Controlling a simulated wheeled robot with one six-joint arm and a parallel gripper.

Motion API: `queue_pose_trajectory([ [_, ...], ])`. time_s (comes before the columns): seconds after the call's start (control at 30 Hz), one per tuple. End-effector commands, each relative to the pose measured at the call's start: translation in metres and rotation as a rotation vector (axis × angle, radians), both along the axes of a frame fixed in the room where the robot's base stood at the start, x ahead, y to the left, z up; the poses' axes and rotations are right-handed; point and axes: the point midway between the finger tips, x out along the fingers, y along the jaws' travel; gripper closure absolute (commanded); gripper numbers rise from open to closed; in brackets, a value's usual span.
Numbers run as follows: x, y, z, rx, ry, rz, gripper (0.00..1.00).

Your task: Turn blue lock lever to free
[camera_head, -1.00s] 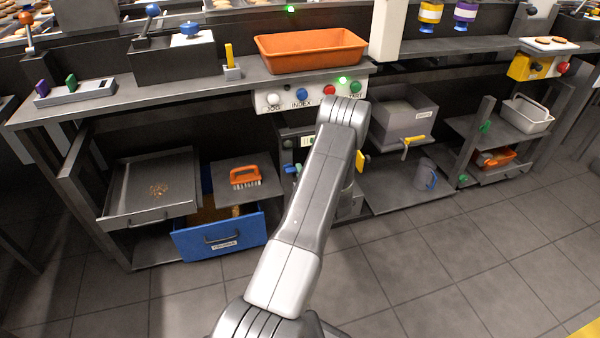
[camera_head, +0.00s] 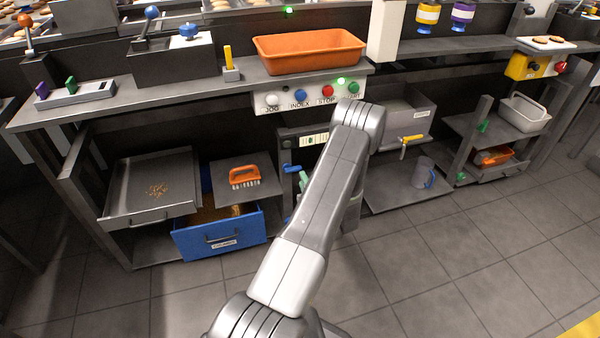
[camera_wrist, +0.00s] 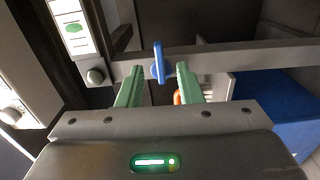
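The blue lock lever (camera_wrist: 158,62) stands upright in the wrist view, mounted on a grey bar. My gripper (camera_wrist: 158,70) is open, with one green finger on each side of the lever. Gaps show between the lever and both fingers, so it is not gripped. How deep the lever sits between the fingertips is hard to tell. In the head view my arm hides most of this area.
A blue drawer (camera_head: 222,238) stands open at lower left, and its blue side (camera_wrist: 275,110) shows in the wrist view. An orange brush (camera_head: 244,177) lies on a shelf above it. A round knob (camera_wrist: 96,76) sits left of the lever. The floor in front is clear.

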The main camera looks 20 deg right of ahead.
Motion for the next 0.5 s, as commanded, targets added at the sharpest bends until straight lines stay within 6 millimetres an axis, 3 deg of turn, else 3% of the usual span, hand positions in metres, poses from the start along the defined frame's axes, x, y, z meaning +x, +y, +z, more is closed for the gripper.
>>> queue_pose_trajectory([
  [0.2, -0.049, -0.003, 0.001, 0.003, 0.003, -0.004, 0.67],
  [0.5, -0.080, -0.003, 0.000, 0.001, 0.001, -0.001, 0.67],
])
